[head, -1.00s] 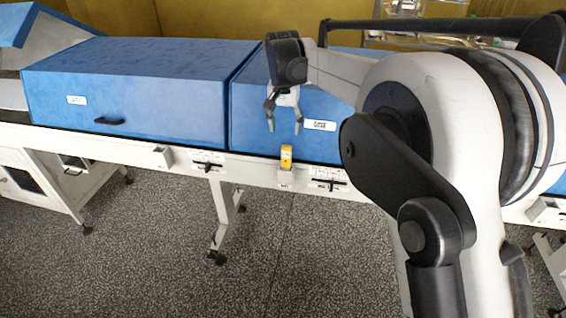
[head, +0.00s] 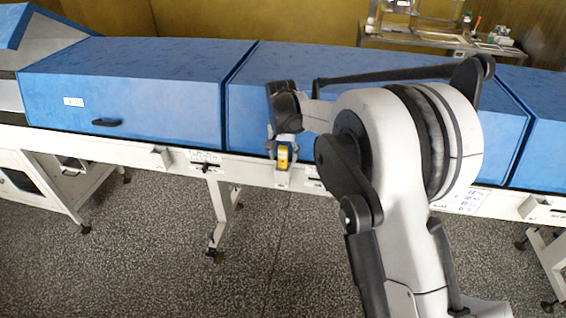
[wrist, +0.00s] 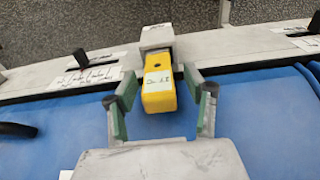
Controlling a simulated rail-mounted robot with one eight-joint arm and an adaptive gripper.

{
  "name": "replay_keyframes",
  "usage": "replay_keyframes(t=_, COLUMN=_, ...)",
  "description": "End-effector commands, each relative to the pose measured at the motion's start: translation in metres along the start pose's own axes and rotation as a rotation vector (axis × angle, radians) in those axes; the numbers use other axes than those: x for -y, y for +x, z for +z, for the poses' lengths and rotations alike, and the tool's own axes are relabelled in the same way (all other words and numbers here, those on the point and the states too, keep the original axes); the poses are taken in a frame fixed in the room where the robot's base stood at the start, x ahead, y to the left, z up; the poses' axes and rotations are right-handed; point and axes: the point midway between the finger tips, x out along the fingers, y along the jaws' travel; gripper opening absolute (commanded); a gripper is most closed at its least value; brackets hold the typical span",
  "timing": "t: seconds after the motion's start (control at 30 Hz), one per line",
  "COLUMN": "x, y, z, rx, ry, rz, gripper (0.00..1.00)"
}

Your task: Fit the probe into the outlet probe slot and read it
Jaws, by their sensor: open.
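The yellow probe (head: 283,156) stands in a small white holder (head: 283,178) on the front rail of the blue-covered line. In the wrist view the yellow probe (wrist: 159,84) carries a white handwritten label and its far end meets the white holder (wrist: 157,37). My gripper (head: 284,153) is at the probe in the head view. In the wrist view my gripper (wrist: 163,92) is open, with one green-padded finger on each side of the probe and a gap to both. I cannot tell which fixture is the outlet probe slot.
Blue covers (head: 120,90) run along the line behind the rail. Another white box (head: 160,157) and a black lever (head: 205,167) sit on the rail to the left. A black lever (wrist: 80,60) also shows in the wrist view. A metal bench (head: 440,40) stands behind.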

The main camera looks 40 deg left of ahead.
Motion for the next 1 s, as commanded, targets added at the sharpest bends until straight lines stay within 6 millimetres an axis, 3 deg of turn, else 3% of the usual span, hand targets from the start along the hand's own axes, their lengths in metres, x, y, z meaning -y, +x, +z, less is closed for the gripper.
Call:
replay_keyframes(t=0.23, x=0.0, y=0.002, z=0.0, rx=0.0, ry=0.0, rz=0.0, gripper=0.48)
replay_keyframes(t=0.6, x=0.0, y=0.002, z=0.0, rx=0.0, ry=0.0, rz=0.0, gripper=0.0)
replay_keyframes(t=0.87, x=0.0, y=0.001, z=0.0, rx=0.0, ry=0.0, rz=0.0, gripper=0.0)
replay_keyframes(t=1.0, x=0.0, y=-0.01, z=-0.002, rx=0.0, ry=0.0, rz=0.0, gripper=0.0)
